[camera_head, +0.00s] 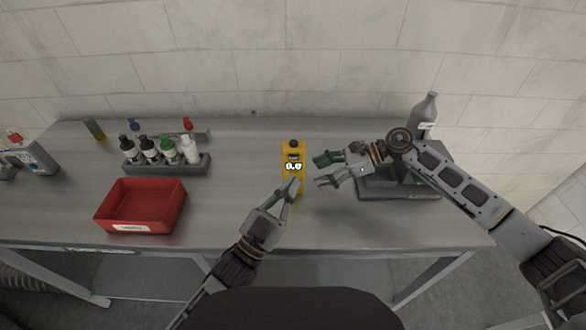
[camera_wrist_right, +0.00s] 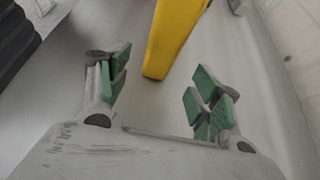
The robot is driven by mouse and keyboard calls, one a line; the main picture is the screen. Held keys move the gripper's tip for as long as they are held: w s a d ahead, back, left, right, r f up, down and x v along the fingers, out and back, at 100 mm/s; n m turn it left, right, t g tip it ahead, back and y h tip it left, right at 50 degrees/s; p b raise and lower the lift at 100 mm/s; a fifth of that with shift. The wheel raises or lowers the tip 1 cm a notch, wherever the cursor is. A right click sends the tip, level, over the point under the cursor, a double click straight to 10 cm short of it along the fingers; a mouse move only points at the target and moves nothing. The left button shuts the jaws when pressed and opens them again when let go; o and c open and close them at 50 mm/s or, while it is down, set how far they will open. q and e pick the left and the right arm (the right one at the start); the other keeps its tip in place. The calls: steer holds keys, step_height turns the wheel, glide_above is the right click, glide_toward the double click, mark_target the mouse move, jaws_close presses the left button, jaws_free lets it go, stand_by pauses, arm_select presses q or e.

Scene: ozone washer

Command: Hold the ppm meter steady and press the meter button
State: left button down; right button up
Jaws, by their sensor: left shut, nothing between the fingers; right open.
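The yellow ppm meter (camera_head: 294,160) stands upright on the grey table, with a dark knob on top and a lit display. Its lower part is partly hidden behind my left gripper. My left gripper (camera_head: 294,184) is shut and empty, its tips at the meter's lower front; I cannot tell whether they touch. I cannot make out the meter button. My right gripper (camera_head: 322,171) is open, just right of the meter, its fingers pointing towards it. In the right wrist view the yellow meter (camera_wrist_right: 172,38) is ahead of my open right gripper (camera_wrist_right: 160,82), not between its fingertips.
A red bin (camera_head: 143,206) and a rack of several bottles (camera_head: 165,160) stand at the left. A grey bottle (camera_head: 424,112) and a dark grey device (camera_head: 400,190) are at the right, near my right arm. The table (camera_head: 240,150) is clear between rack and meter.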

steer(key=shift+v, duration=1.65)
steer(key=shift+r, duration=0.1)
step_height(320, 180, up, 9)
steer(key=p, duration=0.9)
steer(key=shift+r+p, duration=0.45)
steer(key=shift+p, duration=0.1)
